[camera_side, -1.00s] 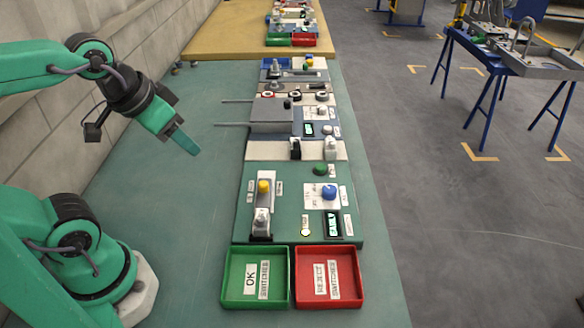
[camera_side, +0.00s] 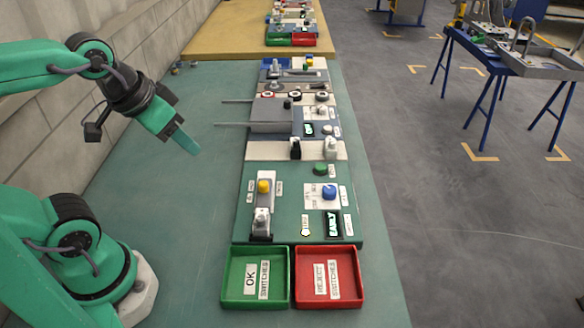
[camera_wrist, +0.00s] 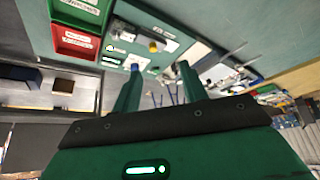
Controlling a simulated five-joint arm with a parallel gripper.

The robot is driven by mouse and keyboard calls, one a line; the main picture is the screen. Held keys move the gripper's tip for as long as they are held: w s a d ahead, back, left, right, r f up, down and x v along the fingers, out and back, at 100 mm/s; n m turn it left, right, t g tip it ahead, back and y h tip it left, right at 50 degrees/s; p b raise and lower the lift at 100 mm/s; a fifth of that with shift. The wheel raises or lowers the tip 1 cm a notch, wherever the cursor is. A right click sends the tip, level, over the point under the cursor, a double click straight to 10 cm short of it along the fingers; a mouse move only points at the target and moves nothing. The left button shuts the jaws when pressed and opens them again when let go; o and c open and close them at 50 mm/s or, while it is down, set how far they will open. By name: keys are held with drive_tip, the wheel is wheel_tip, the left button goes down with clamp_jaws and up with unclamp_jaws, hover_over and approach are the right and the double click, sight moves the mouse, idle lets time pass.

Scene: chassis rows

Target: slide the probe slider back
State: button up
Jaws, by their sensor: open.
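A yellow knob (camera_side: 263,187) sits on a light slide plate at the left of the green panel (camera_side: 285,205); I take it to be the probe slider, though its labels are too small to read. A grey and white part (camera_side: 261,221) stands in front of it, on the same strip. The yellow knob also shows in the wrist view (camera_wrist: 153,47), beyond my fingers. My gripper (camera_side: 187,143) is open and empty, in the air to the left of the panel and apart from everything. Its two fingers show spread in the wrist view (camera_wrist: 160,70).
Green (camera_side: 225,290) and red (camera_side: 358,290) trays stand in front. Behind is a grey block (camera_side: 271,115) with rods pointing left. The bench's left is mostly clear.

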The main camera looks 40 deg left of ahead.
drive_tip(key=m+g, duration=0.5)
drive_tip(key=m, duration=0.1)
approach(263, 183)
drive_tip(key=shift+w+d+f+g, duration=0.1)
drive_tip(key=shift+w+f+g, duration=0.15)
drive_tip(key=shift+f, duration=0.3)
drive_tip(key=shift+f, duration=0.15)
drive_tip(key=shift+f, duration=3.75)
clamp_jaws()
